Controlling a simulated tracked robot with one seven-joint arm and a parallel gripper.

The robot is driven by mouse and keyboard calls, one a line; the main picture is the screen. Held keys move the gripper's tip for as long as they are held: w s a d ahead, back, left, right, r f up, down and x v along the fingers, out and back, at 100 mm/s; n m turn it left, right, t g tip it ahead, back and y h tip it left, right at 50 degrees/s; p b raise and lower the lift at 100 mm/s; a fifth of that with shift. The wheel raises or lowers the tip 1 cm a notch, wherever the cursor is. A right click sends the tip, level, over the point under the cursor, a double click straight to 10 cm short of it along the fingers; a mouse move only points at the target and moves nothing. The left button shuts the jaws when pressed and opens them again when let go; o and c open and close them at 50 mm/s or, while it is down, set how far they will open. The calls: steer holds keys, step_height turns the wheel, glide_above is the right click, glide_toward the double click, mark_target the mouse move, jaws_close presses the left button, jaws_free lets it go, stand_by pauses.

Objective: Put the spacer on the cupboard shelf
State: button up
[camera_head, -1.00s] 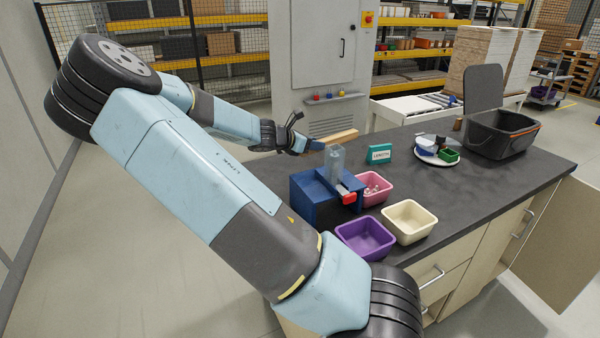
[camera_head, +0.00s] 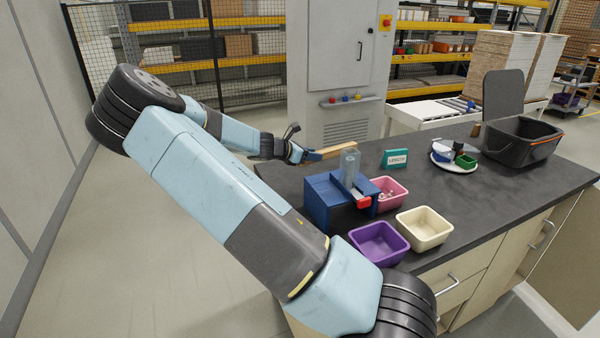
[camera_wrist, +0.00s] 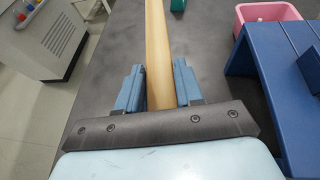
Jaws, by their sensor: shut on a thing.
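A long pale wooden bar, which I take to be the spacer (camera_head: 333,151), is held level above the far left part of the dark worktop. My gripper (camera_head: 303,155) is shut on it. In the wrist view the bar (camera_wrist: 158,45) runs straight away between the two blue fingers of my gripper (camera_wrist: 159,88); its far end is cut off by the frame. The counter under the worktop has drawers and a pale panel, perhaps the cupboard door (camera_head: 572,238), standing at the right edge. The shelf itself is hidden.
A blue fixture (camera_head: 325,200) with a clear tube and red tip stands close to the bar. Pink (camera_head: 388,193), purple (camera_head: 379,245) and cream (camera_head: 424,229) bins sit beside it. A green sign (camera_head: 396,159), a plate (camera_head: 455,165) and a black crate (camera_head: 521,142) stand behind. Floor at left is clear.

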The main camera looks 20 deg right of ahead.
glide_above(296, 179)
steer(key=f, duration=0.6)
steer(key=shift+d+f, duration=0.2)
steer(key=shift+w+f, duration=0.1)
steer(key=shift+f, duration=1.3)
steer(key=o, duration=1.1)
steer(key=shift+a+f, duration=0.15)
steer(key=shift+f, duration=0.05)
